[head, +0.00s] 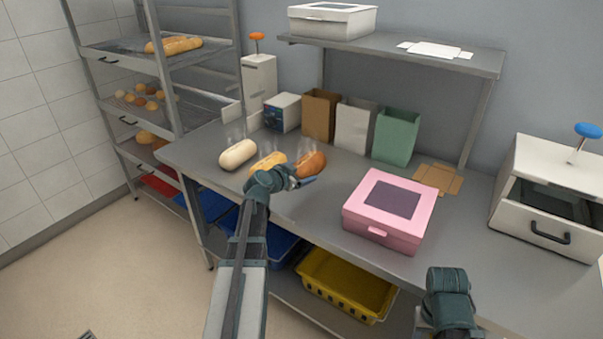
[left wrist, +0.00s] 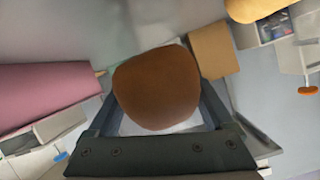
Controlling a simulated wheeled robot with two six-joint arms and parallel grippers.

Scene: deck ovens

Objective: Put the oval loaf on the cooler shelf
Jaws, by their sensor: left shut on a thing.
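A brown oval loaf (head: 312,163) is at the worktable, right of a golden loaf (head: 266,162) and a pale loaf (head: 238,154). My left gripper (head: 300,179) is shut on the brown loaf; in the left wrist view the loaf (left wrist: 157,88) fills the space between the fingers. I cannot tell whether it touches the table. The cooler rack (head: 172,75) stands at the left; its upper shelf holds long loaves (head: 173,45), and the one below holds several rolls (head: 140,97). My right gripper (head: 448,290) is low at the right, its fingers hidden.
A pink box (head: 390,210) stands right of the loaves on the worktable (head: 330,200). Paper bags (head: 356,124) stand behind them. A white oven (head: 550,195) is at the right. A wall shelf (head: 420,55) hangs above. Yellow (head: 345,285) and blue crates are below.

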